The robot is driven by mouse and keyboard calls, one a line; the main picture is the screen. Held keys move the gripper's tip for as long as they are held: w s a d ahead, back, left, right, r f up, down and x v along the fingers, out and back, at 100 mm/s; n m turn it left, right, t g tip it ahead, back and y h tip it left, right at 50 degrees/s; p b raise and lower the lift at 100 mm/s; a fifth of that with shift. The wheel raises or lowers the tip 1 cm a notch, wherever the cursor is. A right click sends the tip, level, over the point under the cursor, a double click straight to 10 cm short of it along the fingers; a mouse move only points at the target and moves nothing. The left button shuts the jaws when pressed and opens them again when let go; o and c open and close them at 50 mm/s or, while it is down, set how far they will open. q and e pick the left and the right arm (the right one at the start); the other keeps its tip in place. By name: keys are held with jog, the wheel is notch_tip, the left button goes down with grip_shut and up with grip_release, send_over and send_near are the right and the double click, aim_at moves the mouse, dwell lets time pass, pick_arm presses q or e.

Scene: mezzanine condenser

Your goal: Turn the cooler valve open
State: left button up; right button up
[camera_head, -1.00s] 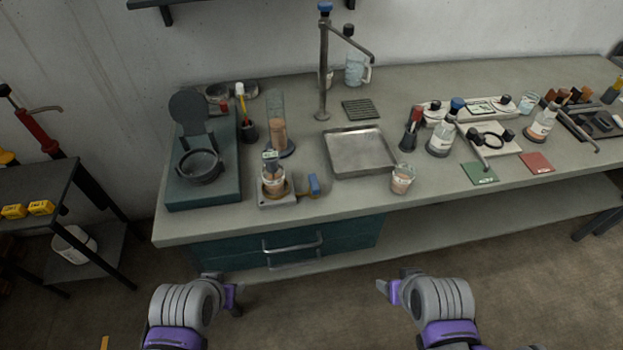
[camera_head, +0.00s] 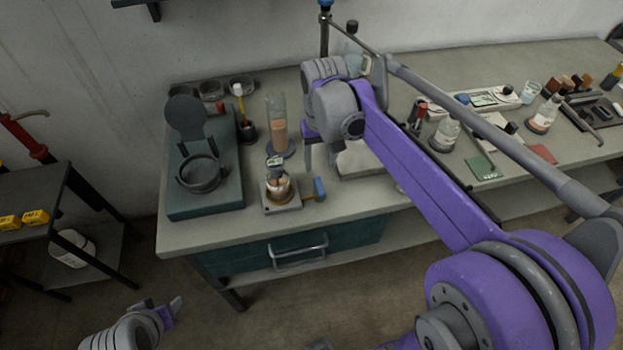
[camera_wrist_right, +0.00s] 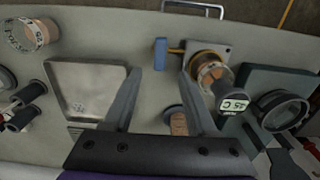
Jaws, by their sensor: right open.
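The cooler's valve handle, a small blue lever (camera_head: 319,188), sticks out to the right of a grey cooler base (camera_head: 282,203) that carries a glass with brown contents and a small display. The blue lever also shows in the right wrist view (camera_wrist_right: 160,54), joined by a brass stem to the cooler. My right gripper (camera_head: 320,158) is open and empty above the bench, behind the lever. In the right wrist view its two fingers (camera_wrist_right: 160,80) point toward the lever, which lies just beyond the gap between the tips. My left gripper (camera_head: 168,310) is low at the lower left, away from the bench; its opening is unclear.
A tall cylinder with brown contents (camera_head: 278,125) stands just left of my right gripper. A metal tray (camera_wrist_right: 88,88) lies beside it, partly hidden by my arm in the head view. A green stand (camera_head: 205,190) is left of the cooler. The bench front before the lever is clear.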

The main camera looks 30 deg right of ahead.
aim_at(320, 185)
notch_tip(320, 185, down, 9)
jog(key=shift+r, duration=0.15)
grip_shut()
dwell(0.4)
